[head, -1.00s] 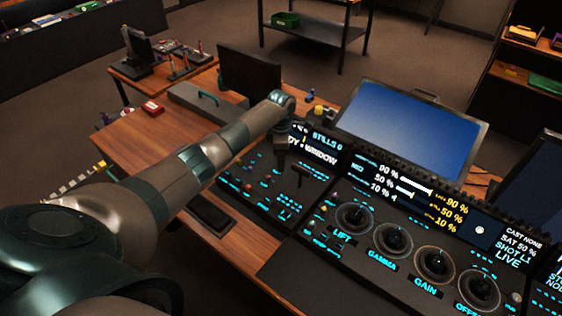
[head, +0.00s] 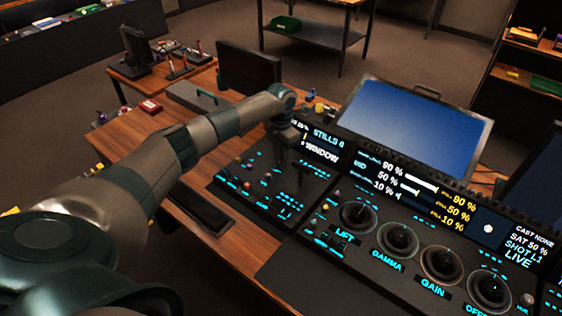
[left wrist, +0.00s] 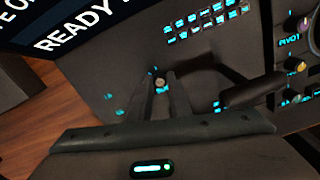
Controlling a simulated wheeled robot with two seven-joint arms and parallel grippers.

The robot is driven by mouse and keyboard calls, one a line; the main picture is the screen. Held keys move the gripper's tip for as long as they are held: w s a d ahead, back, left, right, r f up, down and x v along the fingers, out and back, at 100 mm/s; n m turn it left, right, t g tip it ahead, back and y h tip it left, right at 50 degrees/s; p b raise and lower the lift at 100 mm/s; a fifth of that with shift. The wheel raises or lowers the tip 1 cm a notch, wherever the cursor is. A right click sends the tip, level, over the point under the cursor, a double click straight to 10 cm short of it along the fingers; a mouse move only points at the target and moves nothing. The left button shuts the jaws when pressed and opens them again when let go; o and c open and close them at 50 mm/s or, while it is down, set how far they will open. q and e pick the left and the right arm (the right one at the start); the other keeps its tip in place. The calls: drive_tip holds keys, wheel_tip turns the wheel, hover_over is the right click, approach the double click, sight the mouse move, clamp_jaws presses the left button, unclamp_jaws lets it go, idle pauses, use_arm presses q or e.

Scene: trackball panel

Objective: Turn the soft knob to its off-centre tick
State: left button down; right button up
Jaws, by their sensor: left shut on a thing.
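My left gripper (head: 292,158) reaches down onto the left section of the control panel (head: 232,205), below its small screen. In the left wrist view, the two fingers of my left gripper (left wrist: 160,85) close in on a small round knob (left wrist: 160,79) on the dark panel face. The gripper is shut on this knob. The fingers and arm hide most of it in the head view, and I cannot read its label or see its tick. My right gripper is not in view.
A dark lever (left wrist: 252,91) stands just right of the fingers in the left wrist view, with small knobs (left wrist: 303,66) beyond it. Several trackballs (head: 398,240) and a large blue monitor (head: 415,125) lie to the right. Bare wooden tabletop (head: 135,145) is to the left.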

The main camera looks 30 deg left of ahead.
use_arm(q)
drive_tip(key=shift+n, duration=1)
drive_tip(key=n, duration=0.2)
drive_tip(key=shift+n, duration=0.3)
drive_tip(key=shift+r+n, duration=0.1)
drive_tip(key=shift+n, duration=2)
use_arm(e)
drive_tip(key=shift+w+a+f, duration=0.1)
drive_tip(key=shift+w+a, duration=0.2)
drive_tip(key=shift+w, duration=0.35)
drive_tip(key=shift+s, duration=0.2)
use_arm(q)
drive_tip(key=c, duration=1.6)
unclamp_jaws()
drive_tip(key=shift+c, duration=0.2)
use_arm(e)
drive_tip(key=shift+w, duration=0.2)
